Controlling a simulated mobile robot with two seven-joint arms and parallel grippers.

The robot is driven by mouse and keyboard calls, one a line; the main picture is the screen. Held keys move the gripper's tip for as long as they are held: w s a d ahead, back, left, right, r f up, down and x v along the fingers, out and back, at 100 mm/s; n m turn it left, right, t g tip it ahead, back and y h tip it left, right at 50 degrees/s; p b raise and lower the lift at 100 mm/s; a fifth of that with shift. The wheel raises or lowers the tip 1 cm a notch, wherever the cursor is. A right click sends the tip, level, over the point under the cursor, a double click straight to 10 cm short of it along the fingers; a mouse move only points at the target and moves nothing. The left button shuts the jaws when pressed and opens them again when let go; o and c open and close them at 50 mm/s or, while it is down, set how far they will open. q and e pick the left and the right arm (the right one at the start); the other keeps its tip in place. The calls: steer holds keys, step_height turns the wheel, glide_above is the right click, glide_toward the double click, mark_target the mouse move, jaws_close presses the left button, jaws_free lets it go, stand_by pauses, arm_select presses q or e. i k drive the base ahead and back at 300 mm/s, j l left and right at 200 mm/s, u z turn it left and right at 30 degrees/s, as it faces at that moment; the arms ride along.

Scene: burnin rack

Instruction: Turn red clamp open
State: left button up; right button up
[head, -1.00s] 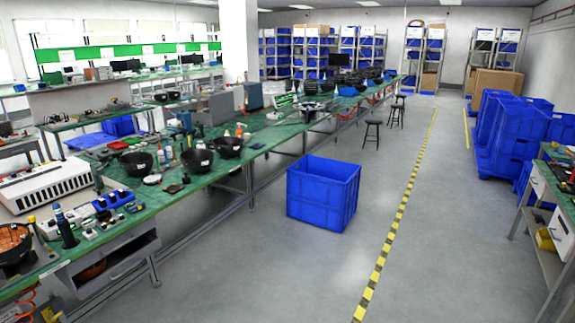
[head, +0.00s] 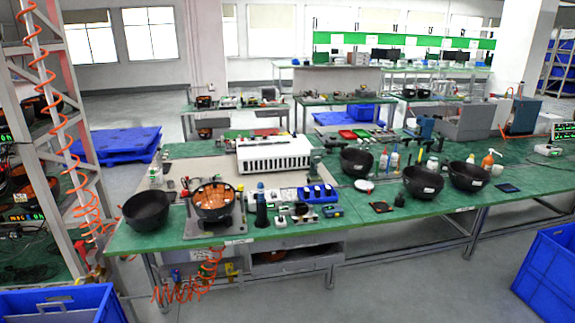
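I cannot make out a red clamp for certain in the head view. An orange coiled hose (head: 183,291) hangs under the near left end of the green bench (head: 375,222), beside small red and yellow fittings (head: 205,270) too small to identify. A grey metal rack (head: 62,140) stands at the left edge, with another orange coiled hose (head: 50,97) hanging on it and green displays on its shelves. Neither of my grippers shows in the head view.
Black bowls (head: 147,209) and a bowl with orange contents (head: 212,199) stand on the bench. A white slotted box (head: 273,154) sits behind them. Blue crates stand at the lower left (head: 60,304) and lower right (head: 548,268). Grey floor (head: 415,282) is clear in front.

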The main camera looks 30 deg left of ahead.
mark_target(184, 193)
steer(key=i+j+u, duration=0.15)
steer(key=i+u, duration=0.2)
steer(key=i, duration=0.4)
steer(key=i+l+u, duration=0.1)
steer(key=i+u, duration=0.25)
steer(key=i, duration=0.4)
steer(key=i+l+u, duration=0.1)
steer(key=i+u, duration=0.35)
steer(key=i+l+u, duration=0.25)
steer(key=i+u, duration=0.2)
